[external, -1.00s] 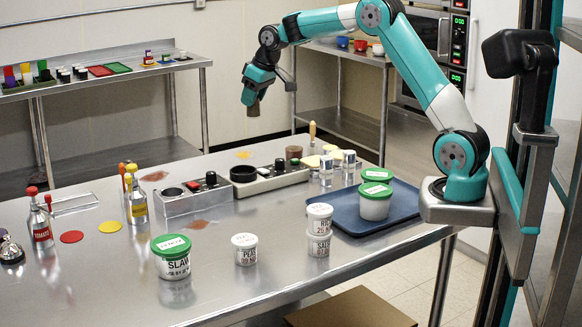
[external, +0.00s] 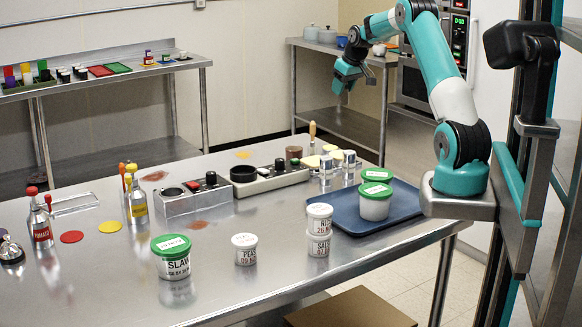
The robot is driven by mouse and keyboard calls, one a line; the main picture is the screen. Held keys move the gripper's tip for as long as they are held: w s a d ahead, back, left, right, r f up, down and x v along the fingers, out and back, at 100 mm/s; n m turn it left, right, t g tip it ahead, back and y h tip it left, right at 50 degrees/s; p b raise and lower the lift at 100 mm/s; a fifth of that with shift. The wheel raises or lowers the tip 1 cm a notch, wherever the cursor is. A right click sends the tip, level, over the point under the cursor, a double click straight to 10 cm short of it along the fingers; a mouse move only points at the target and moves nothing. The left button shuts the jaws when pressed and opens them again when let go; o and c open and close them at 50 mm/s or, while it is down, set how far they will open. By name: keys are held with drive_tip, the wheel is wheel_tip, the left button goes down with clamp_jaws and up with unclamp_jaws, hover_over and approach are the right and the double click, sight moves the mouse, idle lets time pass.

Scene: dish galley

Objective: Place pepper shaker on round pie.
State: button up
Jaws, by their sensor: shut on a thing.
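My gripper (external: 342,88) is up in the air, pointing down, in front of the rear steel shelf unit and beyond the far edge of the main table. It is shut on a small dark thing, mostly hidden by the fingers. It may be the pepper shaker, but it is too small to tell. I cannot pick out a round pie for sure. Pale yellow flat pieces (external: 312,161) lie near the table's far right side, beside small clear and metal containers (external: 326,172).
A blue tray (external: 400,229) holds green-lidded tubs (external: 375,206). White labelled tubs (external: 245,250) and a green-lidded slaw tub (external: 172,258) stand at the front. Sauce bottles (external: 41,224) are at left, control boxes (external: 192,196) mid-table. The rear shelf (external: 372,59) carries pots (external: 327,36).

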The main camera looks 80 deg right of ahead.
wheel_tip(320, 180, down, 16)
drive_tip(key=p, duration=0.2)
drive_tip(key=shift+p, duration=0.4)
drive_tip(key=shift+f, duration=0.25)
drive_tip(key=o, duration=1)
drive_tip(key=shift+r, duration=0.1)
drive_tip(key=shift+c, duration=0.2)
drive_tip(key=shift+r, duration=0.1)
